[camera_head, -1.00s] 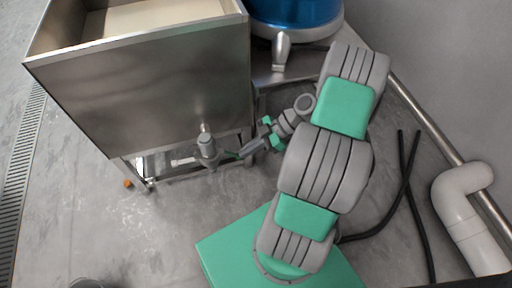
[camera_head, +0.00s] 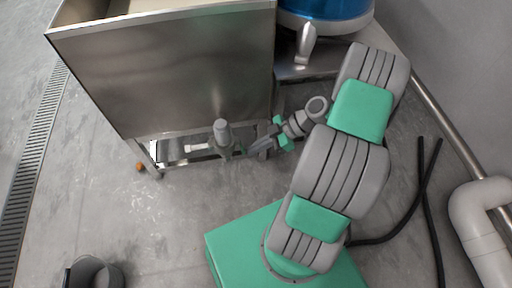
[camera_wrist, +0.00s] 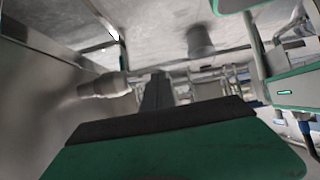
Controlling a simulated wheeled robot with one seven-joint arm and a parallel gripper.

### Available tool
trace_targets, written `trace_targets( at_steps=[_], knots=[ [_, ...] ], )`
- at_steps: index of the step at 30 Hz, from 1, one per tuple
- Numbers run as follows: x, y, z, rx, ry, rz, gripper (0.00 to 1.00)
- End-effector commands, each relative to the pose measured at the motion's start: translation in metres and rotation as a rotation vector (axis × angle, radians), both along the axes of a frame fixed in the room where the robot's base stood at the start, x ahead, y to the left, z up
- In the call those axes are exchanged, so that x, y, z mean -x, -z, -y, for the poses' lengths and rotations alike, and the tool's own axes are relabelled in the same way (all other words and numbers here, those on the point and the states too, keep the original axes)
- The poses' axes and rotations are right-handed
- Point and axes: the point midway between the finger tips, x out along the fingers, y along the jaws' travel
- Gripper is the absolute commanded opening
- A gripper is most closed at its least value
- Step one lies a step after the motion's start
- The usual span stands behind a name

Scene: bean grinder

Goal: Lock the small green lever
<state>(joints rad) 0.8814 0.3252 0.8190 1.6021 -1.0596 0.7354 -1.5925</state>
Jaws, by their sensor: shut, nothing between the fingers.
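The steel tank (camera_head: 185,75) has a grey outlet valve (camera_head: 222,135) low on its front. A small dark green bit, likely the lever (camera_head: 239,149), shows at the valve's right side; its exact angle is too small to tell. My gripper (camera_head: 256,146) is shut and empty, just right of the valve, pointing left at it. I cannot tell whether it touches the lever. In the wrist view my shut fingers (camera_wrist: 156,92) point away from the camera, and the pale valve and pipe (camera_wrist: 105,86) lie just to their left. The lever is not clearly seen there.
A blue drum (camera_head: 325,18) on a steel stand is behind my arm. A grey bucket (camera_head: 95,273) stands at the lower left. White pipe (camera_head: 478,220) runs along the right wall. The floor in front is clear.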

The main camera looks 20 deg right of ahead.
Motion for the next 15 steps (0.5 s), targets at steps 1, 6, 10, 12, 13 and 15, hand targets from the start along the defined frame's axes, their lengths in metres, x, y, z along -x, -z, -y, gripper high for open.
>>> trace_targets(
  at_steps=[1, 6, 10, 12, 13, 15],
  knots=[
    [0.0001, 0.0002, -0.0004, 0.000, 0.000, 0.000, 0.00],
    [0.0001, 0.0001, -0.0005, -0.001, 0.000, 0.000, 0.00],
    [0.0001, 0.0001, -0.0006, -0.001, 0.000, 0.000, 0.00],
    [0.0001, -0.0010, -0.0005, -0.001, 0.000, 0.000, 0.00],
    [0.0001, -0.0021, -0.0006, -0.001, 0.000, 0.000, 0.00],
    [0.0001, -0.0059, -0.0005, -0.001, 0.000, 0.000, 0.00]
  ],
)
